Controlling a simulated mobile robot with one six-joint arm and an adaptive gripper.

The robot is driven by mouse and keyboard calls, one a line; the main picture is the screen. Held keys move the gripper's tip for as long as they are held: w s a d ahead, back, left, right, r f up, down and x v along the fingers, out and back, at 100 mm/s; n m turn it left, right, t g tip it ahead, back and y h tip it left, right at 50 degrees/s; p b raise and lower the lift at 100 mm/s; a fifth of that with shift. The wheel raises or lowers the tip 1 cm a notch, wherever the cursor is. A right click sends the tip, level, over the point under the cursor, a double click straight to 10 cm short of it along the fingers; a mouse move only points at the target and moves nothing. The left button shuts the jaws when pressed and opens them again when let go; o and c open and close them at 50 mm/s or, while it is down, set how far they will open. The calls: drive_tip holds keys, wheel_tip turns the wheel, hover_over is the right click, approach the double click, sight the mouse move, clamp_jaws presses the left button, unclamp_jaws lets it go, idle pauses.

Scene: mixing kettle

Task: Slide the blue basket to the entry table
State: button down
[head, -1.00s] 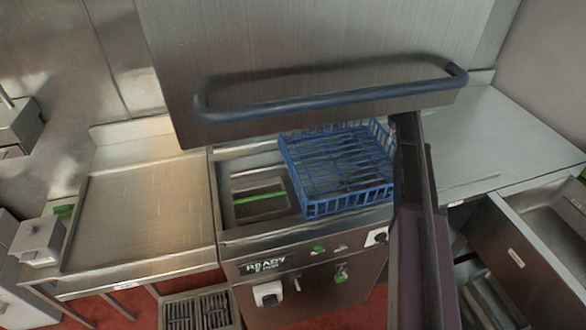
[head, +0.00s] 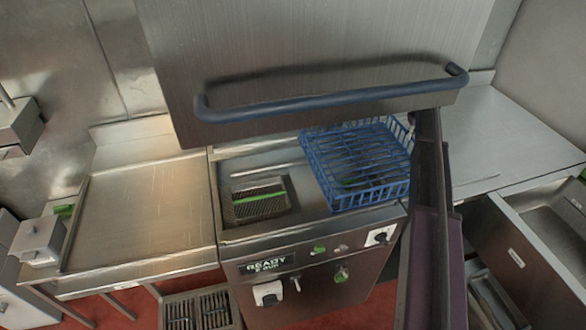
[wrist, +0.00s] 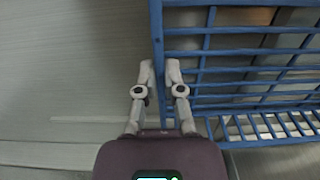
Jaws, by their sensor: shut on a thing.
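The blue wire basket (head: 358,165) sits in the right part of the dishwashing machine's open bed, under the raised hood. Its right side reaches the machine's right edge, beside the right steel table (head: 500,135). In the wrist view, the fingers of my gripper (wrist: 160,66) are closed on either side of the basket's side wall (wrist: 157,30), gripping it. In the head view my dark arm hides the gripper and part of the basket's right edge. Another steel table (head: 145,205) adjoins the machine on the left. I cannot tell which table is the entry table.
The raised hood (head: 320,50) with its blue bar handle (head: 335,95) hangs over the machine. A strainer with a green strip (head: 260,200) lies in the bed's left part. Both table tops look mostly clear. A sink (head: 550,220) stands at the right.

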drive_tip(key=shift+w+d, duration=0.45)
drive_tip(key=shift+d, duration=0.95)
drive_tip(key=shift+w+d, duration=0.5)
drive_tip(key=shift+d, duration=0.9)
drive_tip(key=shift+w+d, duration=0.45)
drive_tip(key=shift+d, duration=0.95)
drive_tip(key=shift+w+d, duration=0.9)
drive_tip(key=shift+d, duration=1.9)
drive_tip(key=shift+w+d, duration=0.85)
drive_tip(key=shift+d, duration=1.9)
drive_tip(key=shift+w+d, duration=0.9)
drive_tip(key=shift+d, duration=1.9)
drive_tip(key=c, duration=0.7)
unclamp_jaws()
drive_tip(key=o, duration=0.5)
drive_tip(key=shift+r, duration=0.1)
